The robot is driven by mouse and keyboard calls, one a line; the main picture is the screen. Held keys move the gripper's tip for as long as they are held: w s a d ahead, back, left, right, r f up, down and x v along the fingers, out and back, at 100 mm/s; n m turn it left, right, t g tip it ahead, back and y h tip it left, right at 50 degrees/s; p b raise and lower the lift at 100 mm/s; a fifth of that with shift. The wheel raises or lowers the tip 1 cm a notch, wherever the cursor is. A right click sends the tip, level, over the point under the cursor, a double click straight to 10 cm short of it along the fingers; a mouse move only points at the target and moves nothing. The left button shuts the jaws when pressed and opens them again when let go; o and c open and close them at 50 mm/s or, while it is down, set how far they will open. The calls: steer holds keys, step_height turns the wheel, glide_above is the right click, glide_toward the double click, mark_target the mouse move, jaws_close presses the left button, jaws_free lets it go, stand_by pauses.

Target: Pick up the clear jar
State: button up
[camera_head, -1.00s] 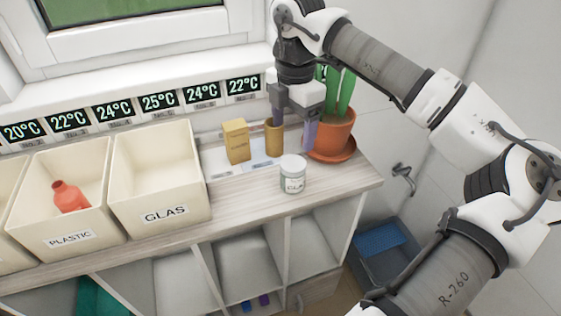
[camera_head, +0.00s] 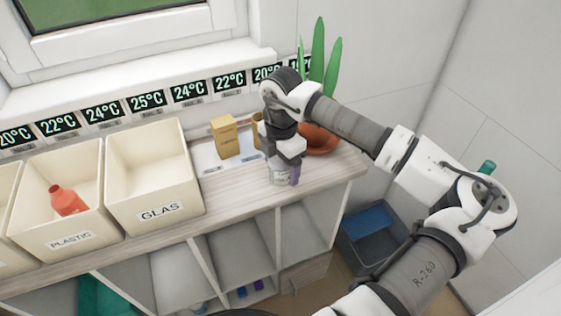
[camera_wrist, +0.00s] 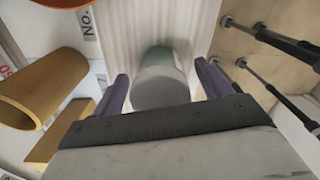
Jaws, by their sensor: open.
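The clear jar (camera_head: 279,178) with a pale lid stands upright on the wooden counter top, mostly hidden by my gripper in the head view. In the wrist view the jar (camera_wrist: 160,78) lies between the two purple fingers, its round lid facing the camera. My gripper (camera_wrist: 161,92) is open, with one finger on each side of the jar and a visible gap on both sides. In the head view my gripper (camera_head: 284,172) is down at the jar near the counter's front edge.
A yellow box (camera_head: 226,137) and a tan cylinder (camera_wrist: 42,88) stand behind and left of the jar. A potted plant (camera_head: 319,140) is close behind. The GLAS bin (camera_head: 160,212) and PLASTIC bin (camera_head: 72,242), holding a red bottle (camera_head: 67,200), stand left. The counter (camera_head: 235,187) is bare between bin and jar.

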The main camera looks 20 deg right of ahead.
steer(key=shift+f, duration=0.45)
steer(key=shift+c, duration=0.4)
steer(key=c, duration=1)
